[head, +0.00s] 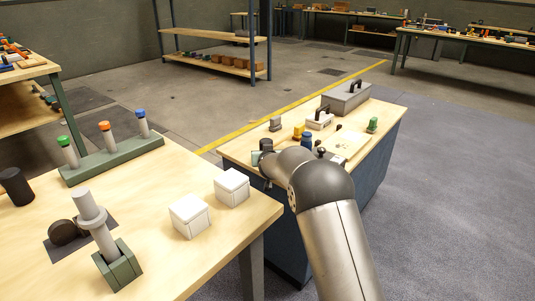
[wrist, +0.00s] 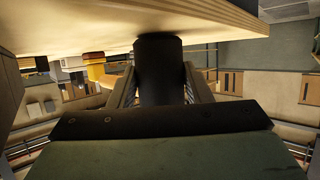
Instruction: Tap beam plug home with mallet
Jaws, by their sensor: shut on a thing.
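My gripper (wrist: 160,84) is shut on a black cylinder (wrist: 158,58), which sits between its ribbed fingers at the edge of the narrow bench's wooden top. In the head view its dark top (head: 266,145) shows at the bench's near left corner, and my arm hides most of the gripper. I cannot tell whether this cylinder is part of a mallet. On the left table, a grey flanged post (head: 92,212) stands tilted in a green block (head: 118,266); it may be the beam plug. A dark round piece (head: 63,232) lies on a black mat beside it.
Two white boxes (head: 190,216) and a green rack of capped pegs (head: 110,160) share the left table (head: 165,255) with another black cylinder (head: 15,187).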

